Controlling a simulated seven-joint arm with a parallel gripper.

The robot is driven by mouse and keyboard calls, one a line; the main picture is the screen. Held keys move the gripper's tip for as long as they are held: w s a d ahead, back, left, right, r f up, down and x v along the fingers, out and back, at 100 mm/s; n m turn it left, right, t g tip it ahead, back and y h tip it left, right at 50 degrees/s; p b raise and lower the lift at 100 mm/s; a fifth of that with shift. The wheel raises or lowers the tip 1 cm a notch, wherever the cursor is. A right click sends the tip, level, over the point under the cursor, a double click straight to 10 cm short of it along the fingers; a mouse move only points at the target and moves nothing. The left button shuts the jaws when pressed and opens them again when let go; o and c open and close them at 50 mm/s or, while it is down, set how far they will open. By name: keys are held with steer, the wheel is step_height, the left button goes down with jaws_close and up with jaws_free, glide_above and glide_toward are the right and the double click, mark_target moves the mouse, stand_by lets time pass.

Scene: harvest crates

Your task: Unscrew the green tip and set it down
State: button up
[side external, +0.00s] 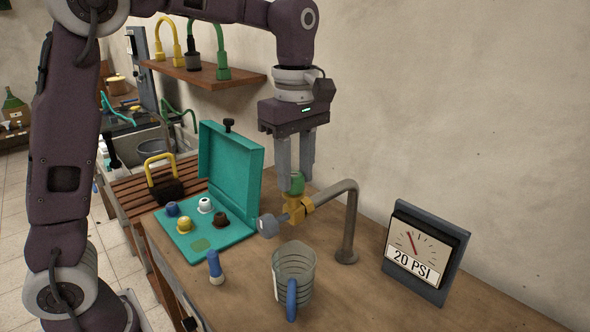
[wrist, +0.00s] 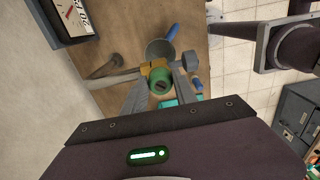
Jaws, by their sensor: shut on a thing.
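The green tip (side external: 297,185) sits at the top of a brass fitting (side external: 298,208) on the end of a bent grey pipe (side external: 350,215). My gripper (side external: 296,178) points straight down, with its two fingers shut on the sides of the green tip. In the wrist view the green tip (wrist: 160,85) shows between the fingers, with a dark hole in its face, against the fitting (wrist: 154,66). A teal case (side external: 238,232) lies open on the bench, holding blue, white, yellow and brown tips. A green patch (side external: 200,244) in it is bare.
A clear jug (side external: 295,262) with a blue handle stands in front of the pipe. A small blue-topped item (side external: 215,268) stands left of it. A gauge (side external: 420,252) reading 20 PSI is at right. The case lid (side external: 232,165) stands upright near my gripper.

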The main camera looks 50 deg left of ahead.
steer(key=shift+n, duration=2)
steer(key=shift+w+n, duration=0.1)
steer(key=shift+n, duration=0.5)
steer(key=shift+n, duration=1.7)
steer(key=o, duration=0.8)
steer(key=shift+c, duration=0.2)
